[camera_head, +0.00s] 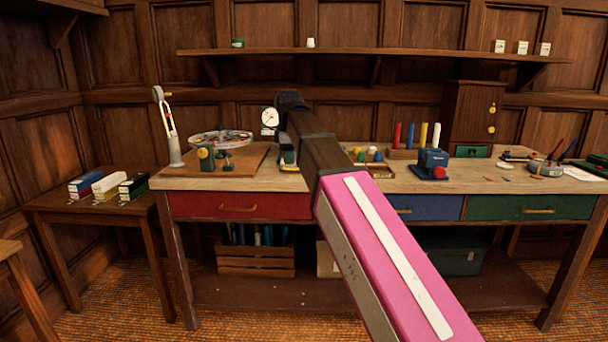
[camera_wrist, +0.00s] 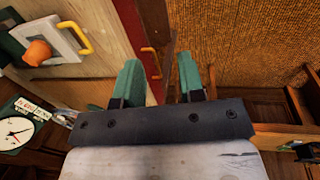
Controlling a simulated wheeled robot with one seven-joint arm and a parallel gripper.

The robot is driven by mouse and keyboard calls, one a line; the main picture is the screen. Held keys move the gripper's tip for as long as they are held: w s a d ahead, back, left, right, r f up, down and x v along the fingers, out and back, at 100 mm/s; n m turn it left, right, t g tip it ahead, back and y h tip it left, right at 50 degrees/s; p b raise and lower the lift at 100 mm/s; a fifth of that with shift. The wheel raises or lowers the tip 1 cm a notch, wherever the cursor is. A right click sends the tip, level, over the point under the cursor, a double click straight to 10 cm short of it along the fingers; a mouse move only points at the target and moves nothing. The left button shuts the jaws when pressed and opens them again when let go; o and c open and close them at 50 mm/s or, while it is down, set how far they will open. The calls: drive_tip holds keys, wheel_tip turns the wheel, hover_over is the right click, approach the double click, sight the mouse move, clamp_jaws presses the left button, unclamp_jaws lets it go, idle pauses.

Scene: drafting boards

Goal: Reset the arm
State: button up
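My arm, with a pink link, reaches over the workbench in the head view. My gripper shows in the wrist view (camera_wrist: 158,78) as two teal fingers set well apart. I see nothing held between them. Beyond the gap are the red drawer front (camera_wrist: 158,35) and its yellow handle (camera_wrist: 151,64). The red drawer (camera_head: 215,205) looks shut.
The workbench (camera_head: 185,183) holds a round tray of small parts (camera_head: 221,138), a blue device with a red knob (camera_head: 431,164) and coloured cylinders (camera_head: 410,136). A white dial (camera_head: 269,117) is close beside my gripper. A side table (camera_head: 60,200) with small boxes stands at left.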

drive_tip(key=s+d+f+m, duration=0.1)
drive_tip(key=d+f+m, duration=0.25)
drive_tip(key=f, duration=0.55)
drive_tip(key=s+d+f+m+g, duration=0.1)
drive_tip(key=s+d+f+m, duration=0.1)
drive_tip(key=d+f, duration=0.5)
drive_tip(key=s+d+f+m, duration=0.1)
drive_tip(key=d+f+m, duration=0.2)
drive_tip(key=f, duration=0.8)
drive_tip(key=s+d+f+m, duration=0.4)
drive_tip(key=s+d+f, duration=0.1)
drive_tip(key=f, duration=0.4)
drive_tip(key=s+d+f+m+g, duration=0.1)
drive_tip(key=s+d+f+m, duration=0.4)
drive_tip(key=s+f, duration=0.2)
wheel_tip(320, 180, down, 3)
drive_tip(key=shift+s+r, duration=0.2)
drive_tip(key=shift+s, duration=0.1)
